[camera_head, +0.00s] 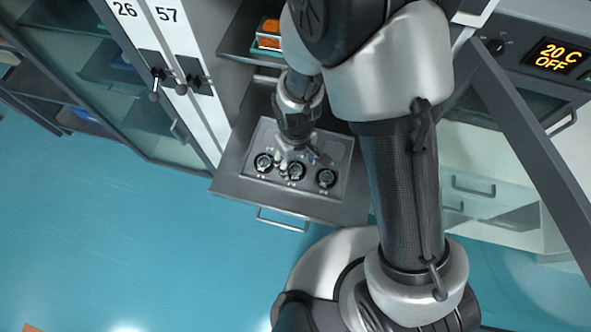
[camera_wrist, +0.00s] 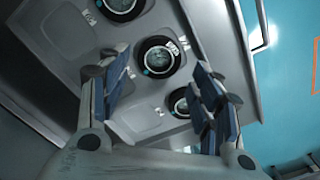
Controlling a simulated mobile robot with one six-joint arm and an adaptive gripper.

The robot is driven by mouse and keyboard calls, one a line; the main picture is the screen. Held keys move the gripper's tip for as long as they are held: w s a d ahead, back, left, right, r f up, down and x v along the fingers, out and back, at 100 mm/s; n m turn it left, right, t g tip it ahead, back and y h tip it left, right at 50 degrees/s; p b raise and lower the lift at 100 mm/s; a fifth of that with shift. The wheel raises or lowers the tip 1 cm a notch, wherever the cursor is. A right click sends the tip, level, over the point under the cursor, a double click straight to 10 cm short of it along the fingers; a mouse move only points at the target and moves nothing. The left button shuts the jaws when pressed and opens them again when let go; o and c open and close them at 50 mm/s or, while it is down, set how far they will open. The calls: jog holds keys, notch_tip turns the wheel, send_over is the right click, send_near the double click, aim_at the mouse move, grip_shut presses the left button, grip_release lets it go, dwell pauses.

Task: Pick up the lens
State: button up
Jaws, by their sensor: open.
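Several round lenses in dark ring mounts sit in a grey tray (camera_head: 343,150) inside an open drawer. In the head view a left lens (camera_head: 263,163), a middle lens (camera_head: 295,171) and a right lens (camera_head: 326,178) show in the front row. My gripper (camera_head: 285,166) is above the tray, close to the left and middle lenses. In the wrist view my gripper (camera_wrist: 160,95) is open and empty, its two fingers apart. One lens (camera_wrist: 158,57) shows just beyond and between the fingertips. Another lens (camera_wrist: 181,102) is partly covered by the right finger. A further lens (camera_wrist: 122,8) is at the top edge.
The open drawer (camera_head: 235,188) has a front handle (camera_head: 283,222). A shelf with an orange item (camera_head: 270,28) is above it. A grey open door (camera_head: 530,130) stands at the right, below a display (camera_head: 556,56) reading 20 C OFF.

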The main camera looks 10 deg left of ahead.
aim_at(296, 170)
notch_tip(296, 170, down, 5)
jog(key=shift+f+b, duration=0.1)
jog(key=shift+b, duration=0.9)
jog(key=shift+c, duration=0.6)
jog(key=c, duration=0.7)
jog(key=shift+r, duration=0.25)
notch_tip(296, 170, up, 20)
jog(key=p, duration=0.6)
jog(key=shift+f, duration=0.1)
